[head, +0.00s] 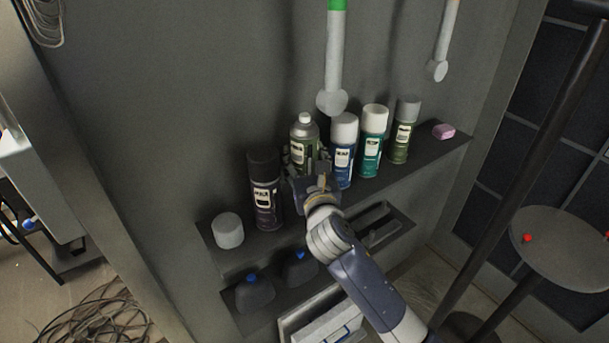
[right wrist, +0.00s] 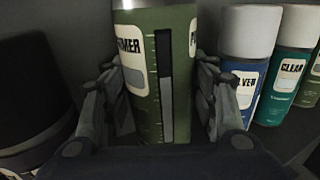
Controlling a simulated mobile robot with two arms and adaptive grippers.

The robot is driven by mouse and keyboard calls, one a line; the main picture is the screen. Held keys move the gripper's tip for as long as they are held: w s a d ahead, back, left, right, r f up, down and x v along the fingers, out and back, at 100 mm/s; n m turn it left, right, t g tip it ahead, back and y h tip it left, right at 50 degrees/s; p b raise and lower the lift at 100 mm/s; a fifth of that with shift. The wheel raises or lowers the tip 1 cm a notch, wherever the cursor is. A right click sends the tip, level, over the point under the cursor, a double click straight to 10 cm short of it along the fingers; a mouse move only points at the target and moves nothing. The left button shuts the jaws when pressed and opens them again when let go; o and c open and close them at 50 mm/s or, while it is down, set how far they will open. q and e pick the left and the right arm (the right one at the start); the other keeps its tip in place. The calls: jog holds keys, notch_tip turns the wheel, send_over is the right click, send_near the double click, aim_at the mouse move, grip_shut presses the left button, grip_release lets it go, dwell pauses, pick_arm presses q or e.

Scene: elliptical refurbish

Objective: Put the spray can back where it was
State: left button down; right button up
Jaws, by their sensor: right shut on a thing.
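A green spray can with a white cap and a label reading "PRIMER" (head: 304,132) stands upright in the row on the wall shelf (head: 440,151). My right gripper (head: 306,168) is shut on it, with one finger on each side of the can; this shows in the right wrist view, where the can (right wrist: 177,85) fills the middle between the fingers. The can's base is hidden behind my gripper, so I cannot tell whether it touches the shelf. My left gripper is not in view.
A black can (head: 264,190) is close on the left. A blue can (head: 343,150), a teal can (head: 373,142) and an olive can (head: 405,130) stand to the right. A grey round tub (head: 228,231) and a pink block (head: 443,131) sit at the shelf's ends. Dark bottles (head: 255,292) are below.

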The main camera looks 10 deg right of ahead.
notch_tip(320, 180, down, 2)
jog(key=shift+s, duration=0.15)
notch_tip(320, 180, down, 4)
jog(key=shift+s+d+r, duration=0.1)
jog(key=shift+r, duration=0.1)
jog(key=shift+w+f, duration=0.1)
jog(key=shift+w, duration=0.1)
jog(key=shift+f, duration=0.1)
jog(key=shift+f, duration=0.2)
jog(key=o, duration=0.9)
